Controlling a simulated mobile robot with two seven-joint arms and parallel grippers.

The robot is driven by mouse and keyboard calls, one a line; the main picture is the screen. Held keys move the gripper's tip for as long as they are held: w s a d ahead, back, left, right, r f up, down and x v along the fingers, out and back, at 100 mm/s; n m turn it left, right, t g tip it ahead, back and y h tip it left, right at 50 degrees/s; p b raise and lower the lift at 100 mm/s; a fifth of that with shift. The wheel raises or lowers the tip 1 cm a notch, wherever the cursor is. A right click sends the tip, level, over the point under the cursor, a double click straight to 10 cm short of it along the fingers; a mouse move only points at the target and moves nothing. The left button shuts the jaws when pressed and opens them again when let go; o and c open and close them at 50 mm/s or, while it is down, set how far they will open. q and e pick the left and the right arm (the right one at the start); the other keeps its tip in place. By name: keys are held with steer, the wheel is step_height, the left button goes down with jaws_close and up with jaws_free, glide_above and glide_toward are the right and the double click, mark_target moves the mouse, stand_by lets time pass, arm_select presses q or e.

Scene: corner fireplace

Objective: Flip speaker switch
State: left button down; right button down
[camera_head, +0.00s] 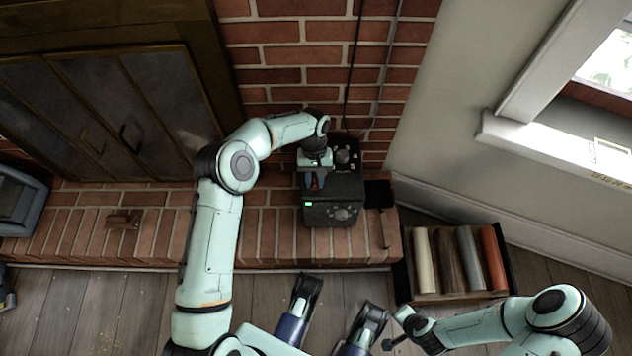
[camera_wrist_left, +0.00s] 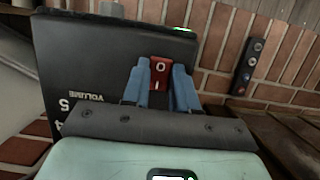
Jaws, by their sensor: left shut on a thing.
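The speaker (camera_head: 334,214) is a black box with knobs and a small green light, standing on the brick hearth in the head view. In the left wrist view its dark panel (camera_wrist_left: 95,60) carries the word VOLUME. The red switch (camera_wrist_left: 160,71) sits on that panel and bears a white mark. My left gripper (camera_head: 314,186) is over the speaker, with its blue fingers (camera_wrist_left: 161,80) on both sides of the switch, shut on it. My right arm is at the lower right in the head view; its gripper's fingertips do not show clearly.
The brick hearth (camera_head: 270,228) lies in front of the brick wall and dark fireplace doors (camera_head: 130,100). A dark crate (camera_head: 408,268) with several rolls stands on the floor to the right. A small dark panel with buttons (camera_wrist_left: 248,65) lies on the bricks beside the speaker.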

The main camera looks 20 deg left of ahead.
arm_select(q)
steer(key=shift+w, duration=0.1)
arm_select(e)
steer(key=shift+s+d+f+g, duration=0.15)
steer(key=shift+s+f+g, duration=0.15)
steer(key=shift+s+f, duration=0.3)
arm_select(q)
steer(key=c, duration=0.9)
jaws_free()
arm_select(e)
steer(key=shift+w, duration=0.1)
arm_select(q)
steer(key=p+v, duration=0.1)
steer(key=v, duration=1.2)
steer(key=shift+w+a+r, duration=0.1)
steer(key=shift+w+a, duration=0.1)
arm_select(e)
steer(key=shift+t, duration=0.6)
steer(key=w+r, duration=0.3)
steer(key=shift+a, duration=0.25)
